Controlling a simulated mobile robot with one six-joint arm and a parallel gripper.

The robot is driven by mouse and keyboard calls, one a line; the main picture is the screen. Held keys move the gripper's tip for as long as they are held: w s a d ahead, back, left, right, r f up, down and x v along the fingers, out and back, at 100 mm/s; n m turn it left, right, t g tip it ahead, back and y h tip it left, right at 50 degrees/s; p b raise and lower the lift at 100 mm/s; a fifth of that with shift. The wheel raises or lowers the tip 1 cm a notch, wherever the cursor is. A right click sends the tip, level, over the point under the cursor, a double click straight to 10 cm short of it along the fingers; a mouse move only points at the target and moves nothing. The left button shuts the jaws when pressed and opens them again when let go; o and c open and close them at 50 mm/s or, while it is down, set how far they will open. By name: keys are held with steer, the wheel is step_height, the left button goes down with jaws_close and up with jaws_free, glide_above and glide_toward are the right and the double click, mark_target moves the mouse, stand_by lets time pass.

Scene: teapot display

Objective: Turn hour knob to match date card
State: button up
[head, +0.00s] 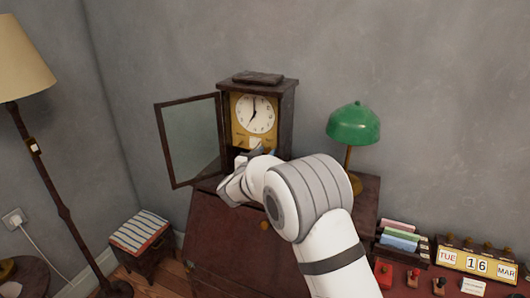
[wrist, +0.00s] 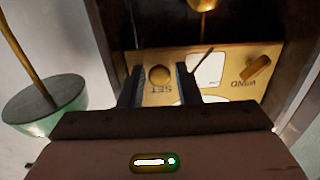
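The wooden clock (head: 289,115) stands with its glass door (head: 193,138) swung open to the left. Its white dial (head: 254,113) reads about seven o'clock. In the wrist view, upside down, a round brass knob (wrist: 159,76) sits by the word SET on the yellow panel. A brass winding key (wrist: 257,67) sits by WIND. A small white card (wrist: 207,70) lies between them; I cannot read it. My gripper (wrist: 160,72) is open, its fingers appearing on either side of the SET knob; contact is unclear. My gripper (head: 258,152) partly hides the lower clock in the head view.
A calendar (head: 476,264) shows TUE 16 MAR at the right. A green lamp (head: 354,126) stands right of the clock, close to my arm. A card tray (head: 402,240) and small stamps (head: 413,277) sit on the right. A striped stool (head: 140,232) and floor lamp (head: 60,200) stand left.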

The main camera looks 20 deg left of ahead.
steer(key=shift+c, duration=0.4)
jaws_close()
steer(key=shift+f+m+b, duration=0.1)
steer(key=shift+m+b, duration=0.2)
steer(key=shift+b, duration=0.25)
steer(key=m+b, duration=1.7)
steer(key=b, duration=0.1)
steer(key=shift+b, duration=0.3)
steer(key=shift+m, duration=0.3)
